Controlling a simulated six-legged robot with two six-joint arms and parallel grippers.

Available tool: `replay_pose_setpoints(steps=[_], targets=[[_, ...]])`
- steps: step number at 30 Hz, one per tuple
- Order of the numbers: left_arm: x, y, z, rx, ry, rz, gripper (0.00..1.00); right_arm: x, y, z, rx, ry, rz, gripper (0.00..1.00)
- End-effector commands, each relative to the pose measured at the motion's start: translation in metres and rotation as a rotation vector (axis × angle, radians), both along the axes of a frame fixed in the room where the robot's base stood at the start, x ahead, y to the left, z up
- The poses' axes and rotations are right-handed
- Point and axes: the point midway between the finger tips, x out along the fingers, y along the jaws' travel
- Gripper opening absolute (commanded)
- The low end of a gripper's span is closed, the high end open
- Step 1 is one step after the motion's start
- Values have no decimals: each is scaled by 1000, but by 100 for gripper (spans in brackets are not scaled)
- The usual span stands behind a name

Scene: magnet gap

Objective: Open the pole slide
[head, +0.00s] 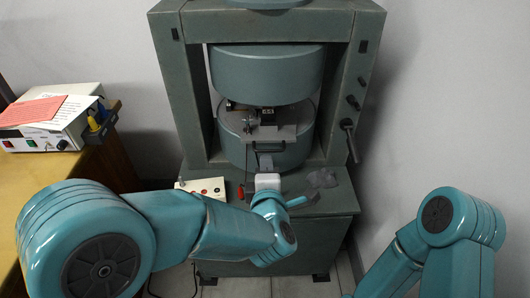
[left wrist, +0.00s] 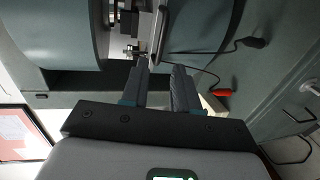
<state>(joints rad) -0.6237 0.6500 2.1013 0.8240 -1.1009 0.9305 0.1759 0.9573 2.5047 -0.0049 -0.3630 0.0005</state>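The pole slide (head: 286,133) is a grey plate in the gap between the two round magnet poles, with small metal fittings on top. Its dark bar handle (head: 268,149) runs across the front. In the left wrist view the handle (left wrist: 159,36) is a long bar just beyond the fingertips. My left gripper (head: 264,161) is right in front of the handle and below it. In the left wrist view its two fingers (left wrist: 161,66) are apart, with nothing seen held between them. Contact with the handle cannot be told. My right arm shows at the lower right; its gripper is out of view.
The green-grey magnet frame (head: 190,90) surrounds the poles, with a crank (head: 349,138) on its right post. A cream control box (head: 202,187) and a red-handled lead (head: 240,191) lie on the ledge. A wooden desk (head: 75,175) with an instrument (head: 60,120) stands left.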

Motion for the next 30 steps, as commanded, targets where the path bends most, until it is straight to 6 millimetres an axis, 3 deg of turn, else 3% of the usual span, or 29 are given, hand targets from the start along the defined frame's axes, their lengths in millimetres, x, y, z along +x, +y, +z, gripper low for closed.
replay_pose_setpoints(steps=[6, 12, 24, 27, 30], targets=[[50, 3, -13, -1, 1, 3, 29, 0, 0, -5, 0, 0, 0, 42], [77, 3, -18, -1, 0, 1, 29, 0, 0, -7, 0, 0, 0, 42], [86, 3, -19, 1, 0, 0, 29, 0, 0, -8, 0, 0, 0, 42], [86, 3, -19, 1, 0, 0, 0, 0, 0, -8, 0, 0, 0, 42], [86, 3, -19, 0, 0, 0, 0, 0, 0, -8, 0, 0, 0, 42]])
